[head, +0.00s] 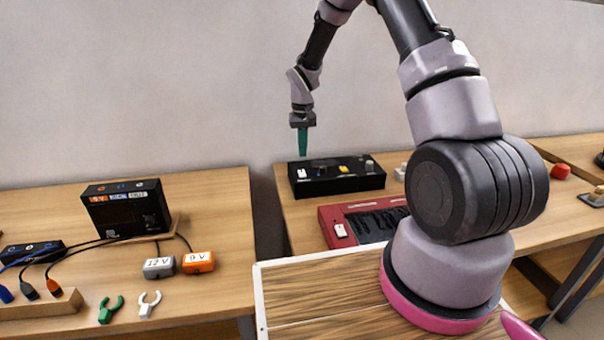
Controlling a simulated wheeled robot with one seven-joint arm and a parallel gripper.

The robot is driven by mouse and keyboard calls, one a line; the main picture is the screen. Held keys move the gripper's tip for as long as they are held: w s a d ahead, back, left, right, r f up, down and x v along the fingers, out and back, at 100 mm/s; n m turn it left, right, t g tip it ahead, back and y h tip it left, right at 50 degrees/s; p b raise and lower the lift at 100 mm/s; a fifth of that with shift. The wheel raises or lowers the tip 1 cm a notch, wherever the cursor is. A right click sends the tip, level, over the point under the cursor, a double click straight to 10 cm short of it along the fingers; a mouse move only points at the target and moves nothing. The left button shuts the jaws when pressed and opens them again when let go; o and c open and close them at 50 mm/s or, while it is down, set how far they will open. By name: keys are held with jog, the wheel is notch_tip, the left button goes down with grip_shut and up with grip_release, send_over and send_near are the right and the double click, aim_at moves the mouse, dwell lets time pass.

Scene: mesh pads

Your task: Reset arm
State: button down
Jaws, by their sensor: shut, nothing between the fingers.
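My arm rises from its pink-ringed base at the lower right, arches over the top of the head view and hangs down near the middle. My gripper (303,153) points straight down with its green fingers shut and nothing between them. The upper bend of my arm is cut off by the top edge of the picture.
A red keyboard (338,238) sits partly behind my arm. The left table (215,300) holds a black device (127,208), a 12 V block (159,268), an orange 0 V block (198,262) and green (110,310) and white (149,304) clips. A gap separates the tables.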

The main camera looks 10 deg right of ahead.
jog(key=s+d+r+m+t, duration=0.15)
jog(key=s+r, duration=0.45)
jog(key=r, duration=0.7)
jog(key=s+d+r+m+t, duration=0.1)
jog(key=s+d+r+t, duration=0.15)
jog(key=s+r, duration=0.7)
jog(key=s+d+r+m+t+y, duration=0.1)
jog(key=s+r, duration=0.5)
jog(key=s, duration=0.2)
jog(key=s+r+t+y, duration=0.1)
jog(key=s+r+t, duration=0.1)
jog(key=s+r, duration=0.4)
jog(key=s, duration=0.3)
jog(key=shift+s+d+m, duration=0.3)
jog(key=shift+d+m, duration=0.05)
jog(key=shift+d, duration=0.05)
jog(key=shift+r, duration=0.1)
